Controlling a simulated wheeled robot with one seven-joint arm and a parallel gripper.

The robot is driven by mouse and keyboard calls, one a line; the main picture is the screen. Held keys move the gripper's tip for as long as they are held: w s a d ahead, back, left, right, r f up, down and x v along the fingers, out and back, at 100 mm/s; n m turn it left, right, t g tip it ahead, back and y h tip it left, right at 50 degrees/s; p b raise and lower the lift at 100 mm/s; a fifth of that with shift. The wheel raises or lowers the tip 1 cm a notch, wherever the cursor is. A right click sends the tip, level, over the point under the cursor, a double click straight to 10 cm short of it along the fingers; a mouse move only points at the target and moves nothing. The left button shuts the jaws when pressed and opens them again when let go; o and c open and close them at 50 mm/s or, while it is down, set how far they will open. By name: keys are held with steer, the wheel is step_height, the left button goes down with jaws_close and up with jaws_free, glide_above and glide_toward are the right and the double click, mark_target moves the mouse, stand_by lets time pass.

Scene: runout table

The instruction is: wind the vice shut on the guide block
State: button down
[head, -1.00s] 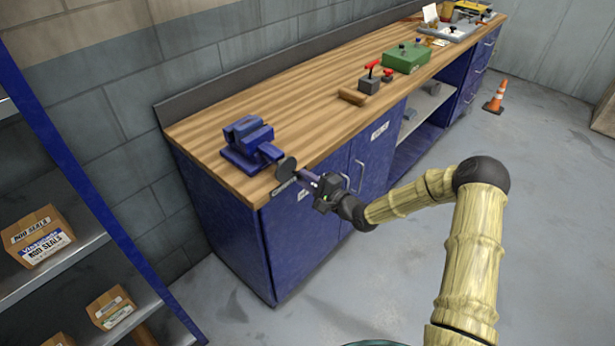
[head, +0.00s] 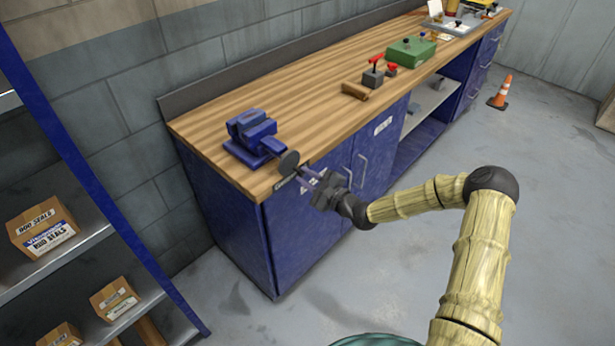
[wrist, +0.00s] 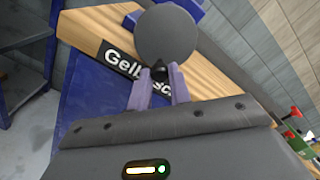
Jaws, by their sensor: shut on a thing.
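The blue vice (head: 252,138) stands on the near left end of the wooden bench. Its round dark handwheel (head: 289,163) faces out past the bench's front edge; in the wrist view the wheel (wrist: 167,38) shows large, face on. My gripper (head: 304,173) is at the wheel's front. In the wrist view its purple fingers (wrist: 158,85) are shut on a small black handle (wrist: 160,68) at the wheel's lower edge. Vice jaws are small in the head view; I cannot make out a guide block or a gap between them.
A brown wooden block (head: 355,91), a red-handled clamp (head: 373,74) and a green box (head: 411,51) sit farther along the bench (head: 310,110). A shelf with cartons (head: 42,228) stands at left. An orange cone (head: 499,92) is on the floor.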

steer(key=m, duration=0.3)
steer(key=shift+s+a+f, duration=0.15)
steer(key=shift+s+a, duration=0.1)
steer(key=shift+s, duration=0.1)
steer(key=shift+s+a+m+b, duration=0.15)
steer(key=shift+m+b, duration=0.2)
steer(key=shift+m, duration=0.35)
steer(key=c, duration=1.4)
jaws_free()
steer(key=n+b, duration=0.2)
steer(key=n, duration=0.4)
steer(key=shift+f, duration=0.1)
steer(key=shift+n, duration=0.5)
